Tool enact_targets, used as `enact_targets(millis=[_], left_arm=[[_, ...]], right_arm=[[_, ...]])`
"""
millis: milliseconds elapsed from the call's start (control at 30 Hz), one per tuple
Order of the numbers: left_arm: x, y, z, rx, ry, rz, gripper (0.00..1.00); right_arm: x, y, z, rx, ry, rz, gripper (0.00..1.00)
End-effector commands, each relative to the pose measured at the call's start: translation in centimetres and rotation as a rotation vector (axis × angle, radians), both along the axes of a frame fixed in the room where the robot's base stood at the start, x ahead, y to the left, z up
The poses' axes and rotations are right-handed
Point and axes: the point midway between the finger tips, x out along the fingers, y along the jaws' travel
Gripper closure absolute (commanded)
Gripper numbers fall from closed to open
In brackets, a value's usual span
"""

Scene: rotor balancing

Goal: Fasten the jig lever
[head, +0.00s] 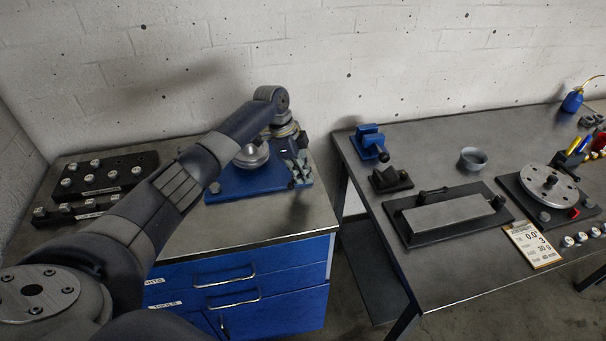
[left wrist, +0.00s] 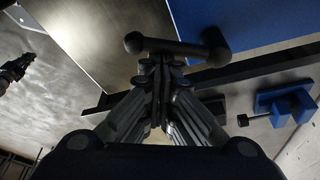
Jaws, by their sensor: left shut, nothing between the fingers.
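The blue jig base (head: 228,189) sits on the left cabinet top, with a silver domed part (head: 251,157) on it. My left gripper (head: 297,176) points down at the jig's right side. In the left wrist view, a black lever (left wrist: 177,47) with a rounded ball end lies across just beyond the shut fingertips of my left gripper (left wrist: 158,66). The fingers hold nothing; whether they touch the lever I cannot tell. In the head view the lever is not clear behind my gripper. My right gripper is in neither view.
Black racks with pale round pieces (head: 108,172) stand at the cabinet's left. Across a gap, the right table holds a blue vise (head: 370,145), a dark block (head: 391,179), a grey bowl (head: 473,159), a long plate fixture (head: 447,216) and a rotor disc (head: 549,187).

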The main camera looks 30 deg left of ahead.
Motion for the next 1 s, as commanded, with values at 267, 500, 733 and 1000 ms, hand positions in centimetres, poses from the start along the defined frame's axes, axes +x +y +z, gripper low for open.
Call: enact_targets(millis=[267,500,733,1000], left_arm=[[0.0,-0.3,0.0,0.0,0.001,0.0,1.0],[0.0,-4.0,-0.4,-0.004,0.002,0.001,1.0],[-0.2,-2.2,3.9,0.001,-0.005,0.008,1.0],[-0.5,-1.0,7.9,0.0,-0.002,0.008,1.0]], right_arm=[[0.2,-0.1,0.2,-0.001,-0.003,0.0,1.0],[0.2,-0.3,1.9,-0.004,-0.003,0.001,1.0],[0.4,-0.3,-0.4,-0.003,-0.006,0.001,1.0],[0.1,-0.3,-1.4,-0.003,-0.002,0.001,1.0]])
